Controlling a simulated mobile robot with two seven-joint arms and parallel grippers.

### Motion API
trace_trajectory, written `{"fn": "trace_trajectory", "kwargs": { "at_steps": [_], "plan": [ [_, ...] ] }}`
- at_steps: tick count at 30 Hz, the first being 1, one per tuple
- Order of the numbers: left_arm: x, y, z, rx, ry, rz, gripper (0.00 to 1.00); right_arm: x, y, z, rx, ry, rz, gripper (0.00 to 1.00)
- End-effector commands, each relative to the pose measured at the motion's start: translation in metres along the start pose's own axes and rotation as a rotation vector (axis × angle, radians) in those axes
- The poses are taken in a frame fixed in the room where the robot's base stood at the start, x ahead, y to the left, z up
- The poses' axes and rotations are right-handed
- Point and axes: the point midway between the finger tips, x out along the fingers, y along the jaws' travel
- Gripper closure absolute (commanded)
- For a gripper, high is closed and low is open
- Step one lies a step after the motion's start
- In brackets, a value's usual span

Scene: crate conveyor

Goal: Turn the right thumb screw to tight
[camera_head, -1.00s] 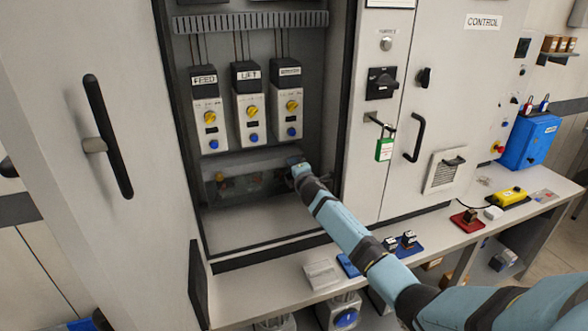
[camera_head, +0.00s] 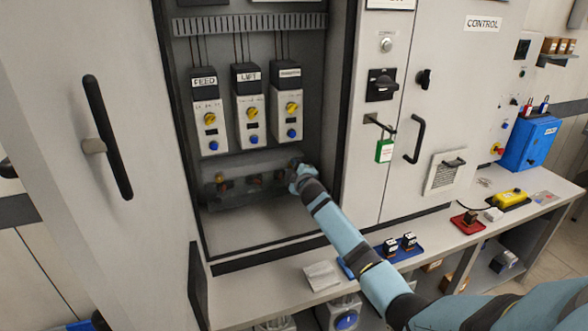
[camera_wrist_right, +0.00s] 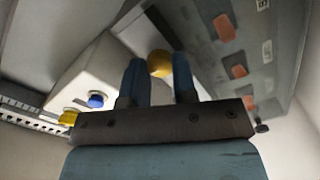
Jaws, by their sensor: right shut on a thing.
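My right gripper (camera_wrist_right: 158,78) is shut on a round yellow knob, the right thumb screw (camera_wrist_right: 160,64), which shows between the two blue fingertips in the right wrist view. In the head view my right gripper (camera_head: 297,167) is at the right end of the clear fuse cover (camera_head: 236,196), low in the open cabinet, and hides the screw there. A yellow knob, the left thumb screw (camera_head: 219,178), shows at the cover's left end. Reddish parts (camera_wrist_right: 232,71) show behind the cover. I cannot tell how tight the screw is. My left gripper is not in view.
Three drive units, such as FEED (camera_head: 208,118), hang above the cover. The cabinet's right edge and the CONTROL door (camera_head: 440,70) stand close to my right arm. A bench (camera_head: 245,302) runs below, with a blue tray (camera_head: 405,252) and small parts.

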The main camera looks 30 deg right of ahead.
Motion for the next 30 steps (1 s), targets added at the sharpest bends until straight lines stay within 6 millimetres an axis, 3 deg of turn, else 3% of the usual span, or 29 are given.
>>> {"fn": "trace_trajectory", "kwargs": {
  "at_steps": [13,14,17,26,30],
  "plan": [
    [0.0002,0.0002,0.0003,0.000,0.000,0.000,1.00,0.0000,0.0000,0.0004,0.011,-0.001,0.000,0.98],
    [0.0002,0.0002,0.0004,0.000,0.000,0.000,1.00,0.0000,0.0000,0.0004,0.011,-0.001,0.000,0.70],
    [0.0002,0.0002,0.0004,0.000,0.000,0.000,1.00,0.0000,0.0000,0.0003,0.011,-0.001,0.000,0.48],
    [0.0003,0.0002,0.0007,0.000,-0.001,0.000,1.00,0.0000,0.0000,0.0002,-0.003,0.000,0.000,0.48],
    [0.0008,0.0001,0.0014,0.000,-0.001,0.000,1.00,0.0000,-0.0001,0.0005,-0.135,0.000,0.000,0.48]
  ]
}}
